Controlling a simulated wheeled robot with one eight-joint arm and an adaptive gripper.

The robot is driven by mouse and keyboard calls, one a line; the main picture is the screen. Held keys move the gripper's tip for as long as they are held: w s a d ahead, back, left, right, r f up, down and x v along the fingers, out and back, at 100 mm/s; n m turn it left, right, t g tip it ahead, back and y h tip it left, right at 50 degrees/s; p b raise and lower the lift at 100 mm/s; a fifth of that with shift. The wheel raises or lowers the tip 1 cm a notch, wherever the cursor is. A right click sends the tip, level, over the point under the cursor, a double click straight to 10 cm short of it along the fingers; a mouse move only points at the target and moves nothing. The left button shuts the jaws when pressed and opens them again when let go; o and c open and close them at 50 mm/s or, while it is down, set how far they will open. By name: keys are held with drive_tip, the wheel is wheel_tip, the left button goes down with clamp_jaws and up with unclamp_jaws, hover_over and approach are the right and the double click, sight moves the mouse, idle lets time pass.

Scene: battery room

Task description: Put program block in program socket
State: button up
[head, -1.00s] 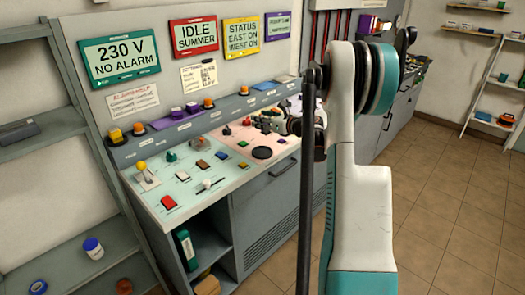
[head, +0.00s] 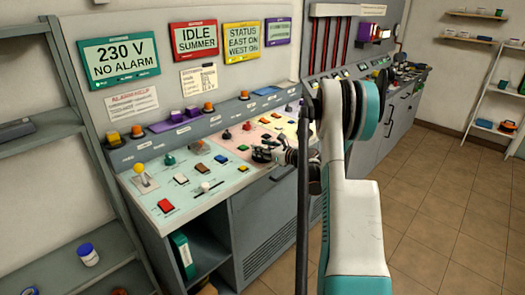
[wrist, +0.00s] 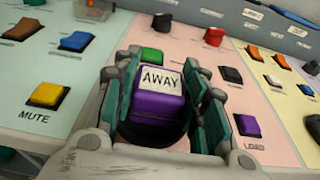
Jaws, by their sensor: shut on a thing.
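My gripper (wrist: 160,104) is shut on a purple block (wrist: 158,106) with a white label reading AWAY, which sits upright between the teal fingers in the wrist view. A dark round patch (wrist: 142,140), perhaps the program socket, shows under and around the block's near side. I cannot tell whether the block is seated in it or just above it. In the head view my gripper (head: 264,153) is low over the pink part of the console, and it hides the round patch and the held block.
A yellow MUTE button (wrist: 46,94) and a green button (wrist: 150,54) are near the gripper, with a purple button (wrist: 247,125) to the right. Purple blocks (head: 161,126) stand on the console's back ledge. A white-knobbed lever (head: 205,187) is at the front.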

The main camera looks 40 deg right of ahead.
drive_tip(key=o, duration=1.1)
drive_tip(key=shift+f, duration=0.1)
drive_tip(key=shift+r, duration=0.2)
drive_tip(key=p+v, duration=0.2)
drive_tip(key=v, duration=1)
drive_tip(key=shift+r+p, duration=0.1)
drive_tip(key=shift+p, duration=0.25)
